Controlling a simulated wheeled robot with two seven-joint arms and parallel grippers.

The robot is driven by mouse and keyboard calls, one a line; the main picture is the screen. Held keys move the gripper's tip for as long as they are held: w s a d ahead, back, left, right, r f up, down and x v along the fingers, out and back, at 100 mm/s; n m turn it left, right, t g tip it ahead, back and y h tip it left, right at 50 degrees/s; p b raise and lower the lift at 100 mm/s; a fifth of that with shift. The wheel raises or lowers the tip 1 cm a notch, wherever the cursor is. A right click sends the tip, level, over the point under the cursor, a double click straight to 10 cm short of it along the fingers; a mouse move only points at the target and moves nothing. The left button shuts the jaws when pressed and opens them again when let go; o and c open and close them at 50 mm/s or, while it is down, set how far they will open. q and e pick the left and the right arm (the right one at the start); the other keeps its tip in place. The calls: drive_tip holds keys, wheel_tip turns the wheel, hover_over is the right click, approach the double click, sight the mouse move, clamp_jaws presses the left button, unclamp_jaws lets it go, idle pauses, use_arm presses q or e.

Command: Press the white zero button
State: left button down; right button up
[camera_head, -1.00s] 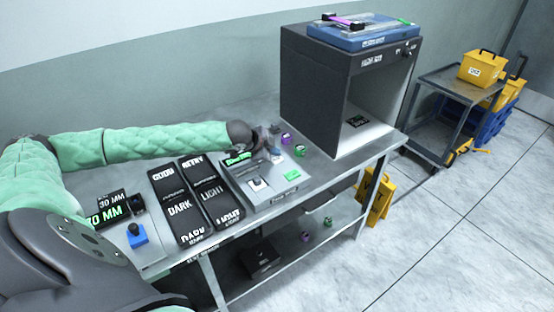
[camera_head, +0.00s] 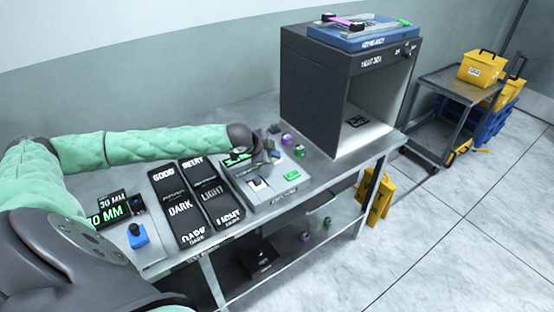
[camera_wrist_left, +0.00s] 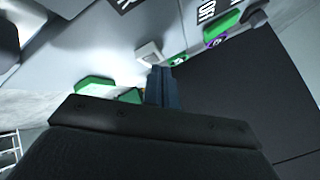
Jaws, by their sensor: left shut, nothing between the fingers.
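The white button (camera_head: 256,184) is a small pale square on the grey device (camera_head: 272,203) on the table. In the left wrist view, a pale square button (camera_wrist_left: 149,51) lies just beyond my fingertips; I cannot tell whether they touch it, and its marking is not readable. My left gripper (camera_head: 272,158) is over the back part of the device, behind the white button in the head view. In the left wrist view its dark fingers (camera_wrist_left: 160,84) are together with nothing between them. My right gripper is not in view.
Black sample boards (camera_head: 180,207) lie left of the device, beside a blue-based stamp (camera_head: 138,236). Small purple and green rolls (camera_head: 299,151) sit right of the gripper. A dark open booth (camera_head: 315,95) stands at the table's right end.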

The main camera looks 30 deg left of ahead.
sight(274, 160)
use_arm(q)
drive_tip(key=shift+f, duration=0.45)
idle(0.8)
drive_tip(key=shift+r+p, duration=0.9)
drive_tip(key=shift+p, duration=0.05)
wheel_tip(274, 160, up, 5)
drive_tip(key=p, duration=0.4)
idle(0.3)
idle(0.8)
